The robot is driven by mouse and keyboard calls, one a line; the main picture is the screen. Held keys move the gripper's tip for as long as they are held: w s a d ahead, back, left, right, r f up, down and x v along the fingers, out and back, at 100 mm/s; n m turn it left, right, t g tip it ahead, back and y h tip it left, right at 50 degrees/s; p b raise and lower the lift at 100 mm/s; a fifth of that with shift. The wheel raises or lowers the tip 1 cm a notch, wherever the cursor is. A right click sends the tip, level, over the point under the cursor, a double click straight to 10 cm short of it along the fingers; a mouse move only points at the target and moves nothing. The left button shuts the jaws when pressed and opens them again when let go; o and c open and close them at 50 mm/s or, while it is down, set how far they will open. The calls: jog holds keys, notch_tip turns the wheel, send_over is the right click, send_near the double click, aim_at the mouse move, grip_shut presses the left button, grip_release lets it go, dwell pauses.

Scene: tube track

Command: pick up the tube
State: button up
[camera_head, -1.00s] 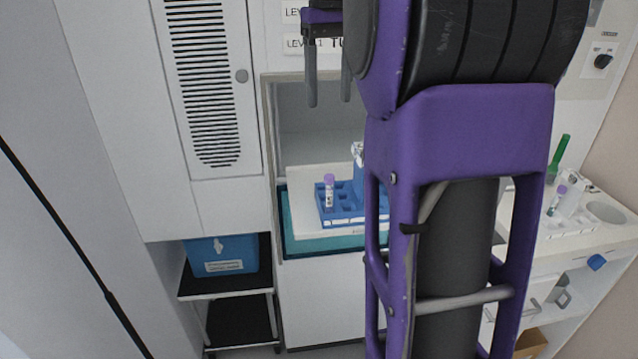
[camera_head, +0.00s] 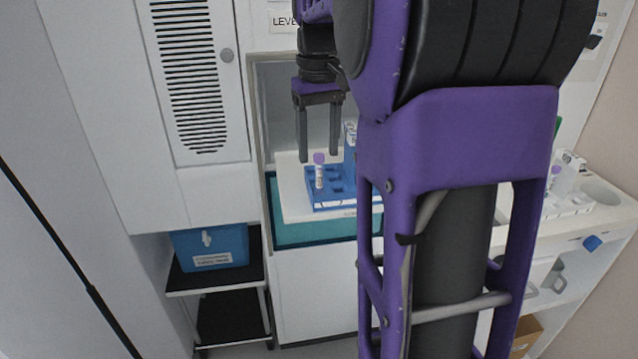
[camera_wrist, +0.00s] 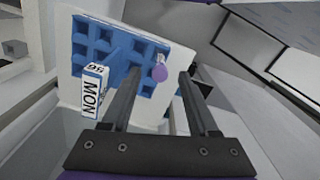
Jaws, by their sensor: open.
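The tube (camera_head: 319,170) has a purple cap and a white label and stands upright in the blue rack (camera_head: 325,203) inside the alcove. My gripper (camera_head: 319,158) is open and points down, its fingertips just above or around the height of the cap in the head view; the exact depth is hard to tell. In the wrist view the purple cap of the tube (camera_wrist: 160,73) shows beyond and between the two fingers (camera_wrist: 158,82), nearer the right one. Nothing is held. The rack (camera_wrist: 100,45) has several empty square holes.
A blue box with a "MON" label (camera_wrist: 92,90) stands by the rack, close to the left finger in the wrist view. A white board (camera_head: 290,190) lies under the rack over a teal tray (camera_head: 290,234). A blue bin (camera_head: 212,246) stands on a cart at the left.

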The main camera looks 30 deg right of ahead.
jog(key=shift+f, duration=1.45)
grip_shut()
jog(key=shift+r+p, duration=1.25)
jog(key=shift+r, duration=3.8)
